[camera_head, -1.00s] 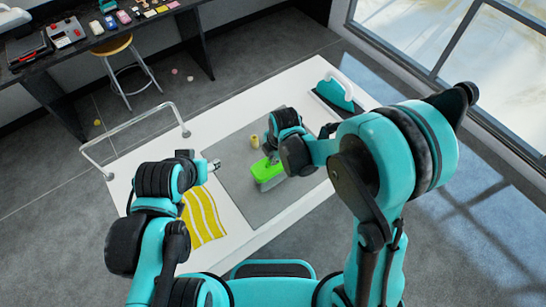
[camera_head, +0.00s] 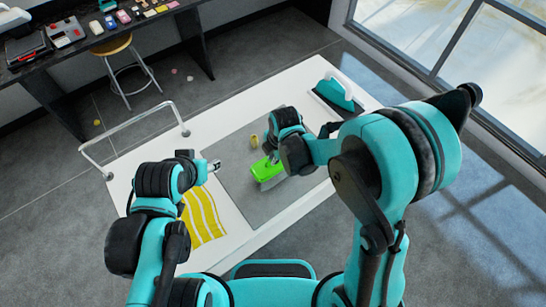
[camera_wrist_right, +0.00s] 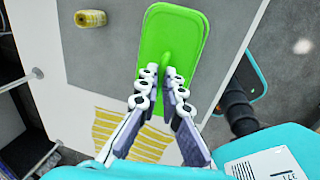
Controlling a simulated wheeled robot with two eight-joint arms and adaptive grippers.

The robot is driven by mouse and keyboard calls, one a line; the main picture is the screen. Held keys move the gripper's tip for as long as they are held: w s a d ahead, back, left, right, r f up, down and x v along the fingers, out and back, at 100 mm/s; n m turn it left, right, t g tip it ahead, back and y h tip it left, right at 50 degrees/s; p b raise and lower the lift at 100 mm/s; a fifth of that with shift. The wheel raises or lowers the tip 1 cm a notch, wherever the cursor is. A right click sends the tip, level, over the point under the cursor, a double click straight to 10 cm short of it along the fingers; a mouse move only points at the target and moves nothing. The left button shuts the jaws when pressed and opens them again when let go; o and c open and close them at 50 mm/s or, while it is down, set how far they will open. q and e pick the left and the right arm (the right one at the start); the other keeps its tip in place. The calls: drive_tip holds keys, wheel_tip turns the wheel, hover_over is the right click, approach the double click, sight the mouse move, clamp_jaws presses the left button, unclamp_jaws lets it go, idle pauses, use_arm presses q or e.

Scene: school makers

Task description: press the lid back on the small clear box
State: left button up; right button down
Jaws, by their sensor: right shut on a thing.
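The bright green lid (camera_head: 261,169) is in the middle of the grey mat, under my right gripper (camera_head: 270,156). In the right wrist view the lid (camera_wrist_right: 177,42) is a rounded rectangle with a raised grip along its middle. The fingers of my right gripper (camera_wrist_right: 160,75) are closed on that grip. The small clear box (camera_head: 272,183) shows as a pale, see-through shape just below the lid in the head view. I cannot tell whether the lid touches its rim all round. My left gripper (camera_head: 214,165) hangs at the mat's left edge, away from the box; its finger opening is too small to judge.
A yellow striped cloth (camera_head: 203,217) lies on the white table at the front left. A metal rail (camera_head: 130,125) edges the left end.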

drive_tip(key=shift+f+b, duration=0.65)
drive_tip(key=shift+f, duration=0.05)
idle(0.5)
drive_tip(key=c, duration=1.6)
unclamp_jaws()
drive_tip(key=r, duration=0.4)
drive_tip(key=s+d+r, duration=0.1)
drive_tip(key=r, duration=0.3)
drive_tip(key=s+r, duration=0.1)
drive_tip(key=r, duration=0.3)
drive_tip(key=shift+d, duration=0.25)
drive_tip(key=s+d+f+m+t+b, duration=0.1)
drive_tip(key=s+d+f+m+b, duration=0.2)
drive_tip(key=m, duration=0.5)
drive_tip(key=s+d+f+m+t+b, duration=0.2)
drive_tip(key=s+d+f+m+b, duration=0.1)
drive_tip(key=d+m+b, duration=0.3)
drive_tip(key=s+d+f+m+t+h+b, duration=0.1)
drive_tip(key=s+d+f+m+t+b, duration=0.1)
drive_tip(key=d+m, duration=0.5)
drive_tip(key=shift+s+f+m+b, duration=0.25)
drive_tip(key=shift+s+m+b, duration=0.25)
drive_tip(key=shift+m+b, duration=0.4)
drive_tip(key=shift+s+f+m+b, duration=0.25)
drive_tip(key=shift+s+m+b, duration=0.35)
drive_tip(key=shift+m, duration=0.5)
